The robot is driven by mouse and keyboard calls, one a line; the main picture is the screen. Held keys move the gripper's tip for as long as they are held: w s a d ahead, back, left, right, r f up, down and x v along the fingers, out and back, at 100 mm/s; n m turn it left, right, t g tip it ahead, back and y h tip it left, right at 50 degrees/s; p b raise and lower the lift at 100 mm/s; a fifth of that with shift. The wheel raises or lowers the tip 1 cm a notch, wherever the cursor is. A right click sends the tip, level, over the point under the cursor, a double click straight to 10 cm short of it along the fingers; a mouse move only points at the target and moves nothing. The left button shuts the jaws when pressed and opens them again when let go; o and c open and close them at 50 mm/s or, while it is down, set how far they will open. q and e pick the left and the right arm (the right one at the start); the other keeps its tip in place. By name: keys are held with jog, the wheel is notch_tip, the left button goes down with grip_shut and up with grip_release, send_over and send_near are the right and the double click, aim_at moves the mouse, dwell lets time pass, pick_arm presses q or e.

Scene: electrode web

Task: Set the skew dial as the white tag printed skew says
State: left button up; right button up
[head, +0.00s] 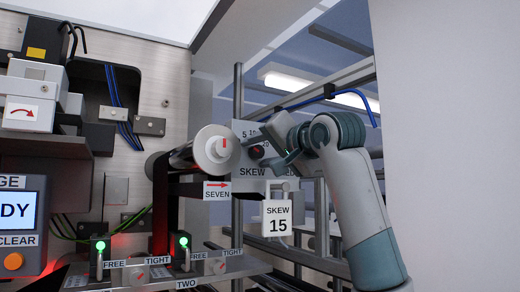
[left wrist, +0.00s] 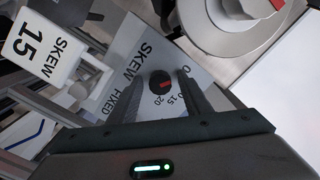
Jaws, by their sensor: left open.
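The skew dial (head: 256,152) is a small dark knob with a red mark on a grey plate lettered SKEW. It also shows in the left wrist view (left wrist: 160,82), where 15 and 20 are legible beside it; I cannot tell exactly which number the mark meets. The white tag (head: 277,215) reads SKEW 15 and hangs below the plate; it also shows in the left wrist view (left wrist: 42,46). My left gripper (head: 277,147) is open in front of the plate. In the left wrist view its fingers stand either side of the dial, with gaps visible. My right gripper is out of view.
A pale roller (head: 214,150) with a red mark stands left of the dial plate. Below are two green-lit switches (head: 183,243) and small FREE/TIGHT knobs (head: 216,267) on a shelf. A display panel (head: 17,212) is at far left. A blank white panel (head: 450,120) fills the right.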

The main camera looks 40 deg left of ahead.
pick_arm(q)
jog(key=c, duration=1)
jog(key=shift+c, duration=0.2)
